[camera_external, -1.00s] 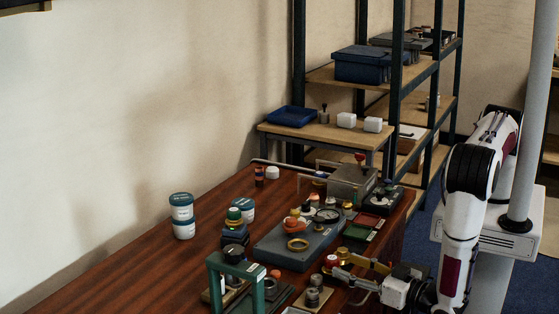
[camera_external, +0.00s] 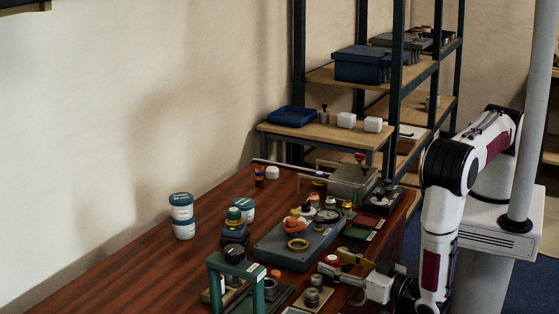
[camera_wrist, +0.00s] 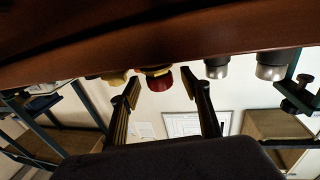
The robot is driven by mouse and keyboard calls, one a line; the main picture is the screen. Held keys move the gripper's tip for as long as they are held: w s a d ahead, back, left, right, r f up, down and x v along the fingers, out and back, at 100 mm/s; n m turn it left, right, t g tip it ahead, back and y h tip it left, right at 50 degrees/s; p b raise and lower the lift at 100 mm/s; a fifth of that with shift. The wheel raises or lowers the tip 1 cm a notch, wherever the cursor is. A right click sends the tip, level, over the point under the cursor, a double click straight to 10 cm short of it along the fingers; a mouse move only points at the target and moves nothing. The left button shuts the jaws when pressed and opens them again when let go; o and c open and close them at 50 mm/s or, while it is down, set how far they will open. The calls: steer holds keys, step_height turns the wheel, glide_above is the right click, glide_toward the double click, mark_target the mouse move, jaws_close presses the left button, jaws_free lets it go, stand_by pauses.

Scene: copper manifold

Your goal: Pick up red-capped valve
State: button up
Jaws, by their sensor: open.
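The red-capped valve (camera_external: 332,259) stands near the front edge of the table in the external view. In the wrist view, which looks upside down, the red-capped valve (camera_wrist: 158,80) shows a dark red cap and a yellowish metal body. My gripper (camera_external: 340,266) reaches in low from the right, its tips close beside the valve. In the wrist view my gripper (camera_wrist: 160,88) has its two fingers apart, with the red cap in the gap between them. Whether the fingertips touch the valve cannot be told.
A green frame (camera_external: 237,270) stands left of my gripper. A grey board (camera_external: 285,250) with a yellow ring and several fittings lies behind it. Metal cylinders (camera_wrist: 272,68) stand beside the valve in the wrist view. The left side of the table (camera_external: 130,270) is mostly clear.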

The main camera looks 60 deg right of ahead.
mark_target(338, 260)
steer(key=c, duration=1.3)
steer(key=shift+o, duration=0.2)
steer(key=shift+r, duration=0.15)
steer(key=shift+r, duration=4.85)
